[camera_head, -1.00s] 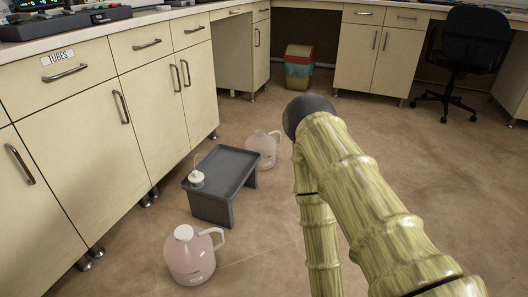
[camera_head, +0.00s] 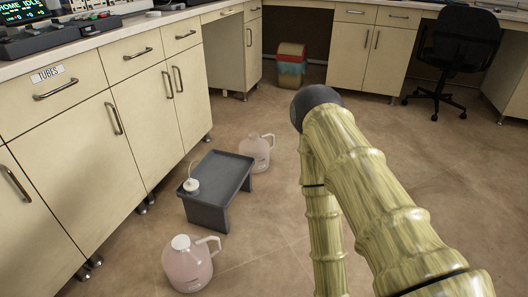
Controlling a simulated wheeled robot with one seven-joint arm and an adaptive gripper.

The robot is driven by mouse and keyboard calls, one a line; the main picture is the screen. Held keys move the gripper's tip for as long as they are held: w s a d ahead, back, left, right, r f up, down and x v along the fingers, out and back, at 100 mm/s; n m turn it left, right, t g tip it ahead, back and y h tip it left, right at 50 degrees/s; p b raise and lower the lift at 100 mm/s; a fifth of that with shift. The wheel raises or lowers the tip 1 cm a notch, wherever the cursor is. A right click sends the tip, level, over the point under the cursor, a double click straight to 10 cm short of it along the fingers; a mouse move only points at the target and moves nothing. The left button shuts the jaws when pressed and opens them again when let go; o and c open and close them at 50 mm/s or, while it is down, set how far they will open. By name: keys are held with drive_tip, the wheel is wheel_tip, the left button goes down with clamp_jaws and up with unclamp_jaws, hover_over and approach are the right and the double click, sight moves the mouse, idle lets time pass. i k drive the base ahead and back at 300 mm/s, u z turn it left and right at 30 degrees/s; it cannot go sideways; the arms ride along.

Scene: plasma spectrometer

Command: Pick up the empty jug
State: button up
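Two pinkish translucent jugs with handles stand on the floor. The nearer jug (camera_head: 187,268) has a white cap and stands in front of the low grey stand. The farther jug (camera_head: 256,153) stands just behind the stand, with its handle to the right; no white cap shows on it. I cannot tell for sure from their contents which is empty. My bamboo-textured arm reaches in at the right, apart from both jugs. My gripper does not show.
The low grey stand (camera_head: 214,213) bears a small white cap with a thin tube (camera_head: 191,186). Cream cabinets (camera_head: 90,150) line the left. A bin (camera_head: 291,65) and a black chair (camera_head: 459,55) are at the back. The middle floor is open.

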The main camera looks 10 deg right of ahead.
sight(257, 147)
drive_tip(key=z, duration=0.55)
drive_tip(key=i, duration=1.7)
drive_tip(key=u, duration=0.6)
